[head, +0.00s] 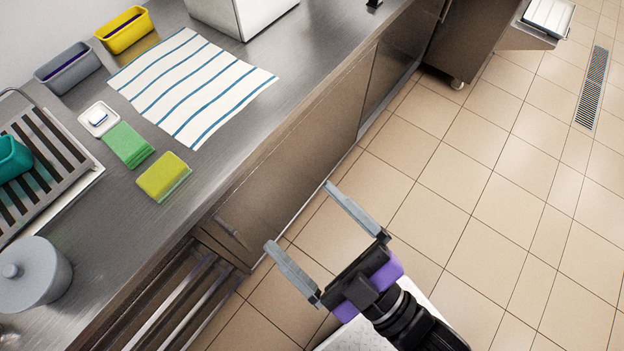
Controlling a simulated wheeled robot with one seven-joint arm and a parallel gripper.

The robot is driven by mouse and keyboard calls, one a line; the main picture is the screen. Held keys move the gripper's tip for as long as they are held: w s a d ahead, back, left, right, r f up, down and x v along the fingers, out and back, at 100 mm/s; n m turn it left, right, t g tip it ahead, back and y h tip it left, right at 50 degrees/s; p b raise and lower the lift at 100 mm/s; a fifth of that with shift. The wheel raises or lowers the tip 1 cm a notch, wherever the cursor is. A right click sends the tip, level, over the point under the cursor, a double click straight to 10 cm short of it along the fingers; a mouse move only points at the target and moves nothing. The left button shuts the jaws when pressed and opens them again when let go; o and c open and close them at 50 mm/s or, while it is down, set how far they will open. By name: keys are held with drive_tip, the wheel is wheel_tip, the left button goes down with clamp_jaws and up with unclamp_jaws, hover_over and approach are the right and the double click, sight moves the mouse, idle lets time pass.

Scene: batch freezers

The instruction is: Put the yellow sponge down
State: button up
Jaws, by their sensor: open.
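The yellow sponge (163,176) lies on the steel counter (245,98), close to the counter's front edge. A green sponge (128,144) lies just behind it, to the upper left. My gripper (300,219) is open and empty, its two fingers wide apart. It is in front of the counter, over the tiled floor in the picture, to the lower right of the yellow sponge and clearly apart from it.
A striped cloth (190,85) lies behind the sponges. A small white dish (99,119), a grey bin (68,68), a yellow bin (124,30), a slatted rack (40,160) and a grey lidded pot (36,276) stand around. Tiled floor (480,200) is open at right.

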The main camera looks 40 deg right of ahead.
drive_tip(key=s+d+f+m+g+h, duration=0.3)
drive_tip(key=s+d+f+m+g, duration=0.2)
drive_tip(key=s+d+m, duration=0.2)
drive_tip(key=s+d, duration=0.2)
drive_tip(key=s, duration=0.1)
drive_tip(key=shift+s+d+f+m+h, duration=0.2)
drive_tip(key=shift+d+m+h, duration=0.1)
drive_tip(key=shift+m, duration=0.1)
drive_tip(key=shift+w, duration=0.1)
drive_tip(key=c, duration=0.4)
